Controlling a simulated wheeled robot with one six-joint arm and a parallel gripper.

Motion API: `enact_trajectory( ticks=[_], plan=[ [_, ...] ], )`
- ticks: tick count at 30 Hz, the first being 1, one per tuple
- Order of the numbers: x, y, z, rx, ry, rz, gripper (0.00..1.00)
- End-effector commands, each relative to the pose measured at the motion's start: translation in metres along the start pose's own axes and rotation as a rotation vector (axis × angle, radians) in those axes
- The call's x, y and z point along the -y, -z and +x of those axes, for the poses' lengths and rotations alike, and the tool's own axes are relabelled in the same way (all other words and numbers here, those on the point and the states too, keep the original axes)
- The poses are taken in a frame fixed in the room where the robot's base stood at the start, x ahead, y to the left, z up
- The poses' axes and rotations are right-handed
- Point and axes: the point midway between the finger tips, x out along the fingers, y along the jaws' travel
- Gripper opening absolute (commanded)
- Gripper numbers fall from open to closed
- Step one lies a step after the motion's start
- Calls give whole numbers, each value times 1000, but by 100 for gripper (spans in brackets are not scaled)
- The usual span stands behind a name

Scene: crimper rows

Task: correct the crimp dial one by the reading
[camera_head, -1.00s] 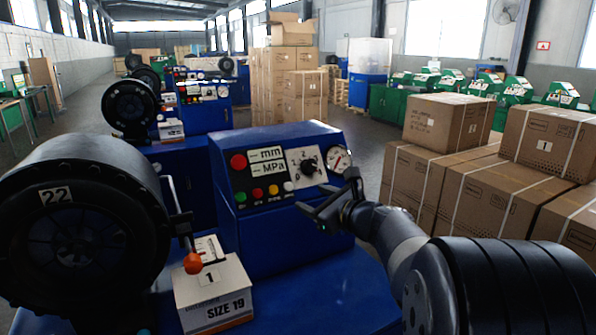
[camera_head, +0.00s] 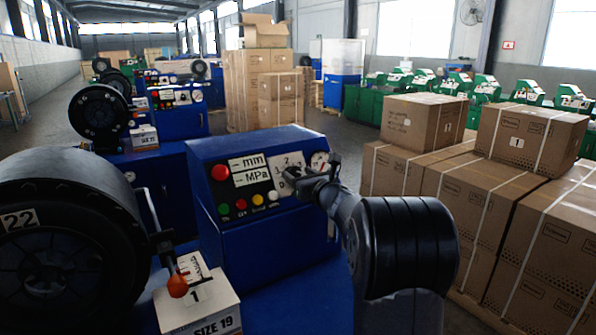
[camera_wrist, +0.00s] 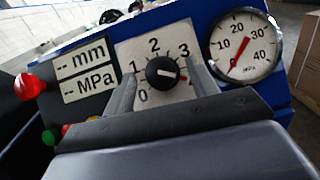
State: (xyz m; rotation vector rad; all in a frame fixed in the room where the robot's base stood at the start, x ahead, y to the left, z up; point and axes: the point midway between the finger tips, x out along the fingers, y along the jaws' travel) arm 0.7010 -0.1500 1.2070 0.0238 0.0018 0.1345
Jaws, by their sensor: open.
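The crimp dial (camera_wrist: 162,72) is a round black knob on a white plate (camera_wrist: 142,47) marked 0, 1, 2 and 3, its right end partly hidden by a finger. A white mark on the knob points right, with a small red mark beyond it. My gripper (camera_wrist: 163,69) is open, its fingers on either side of the knob; I cannot tell whether they touch it. A gauge (camera_wrist: 246,46) with a 0 to 40 scale and a red needle sits right of the dial. Both mm and MPa displays (camera_wrist: 86,70) show dashes.
The blue control box (camera_head: 270,236) carries a red button (camera_head: 220,172) and smaller buttons. Cartons (camera_head: 480,205) stand at right.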

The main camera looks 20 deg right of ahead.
Motion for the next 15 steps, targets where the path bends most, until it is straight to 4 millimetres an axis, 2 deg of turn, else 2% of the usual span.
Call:
enact_trajectory(
  ticks=[4,13,15],
  plan=[
    [0,0,10,0,1,0,56],
    [0,0,11,0,0,0,56],
    [0,0,11,0,0,0,51]
  ],
)
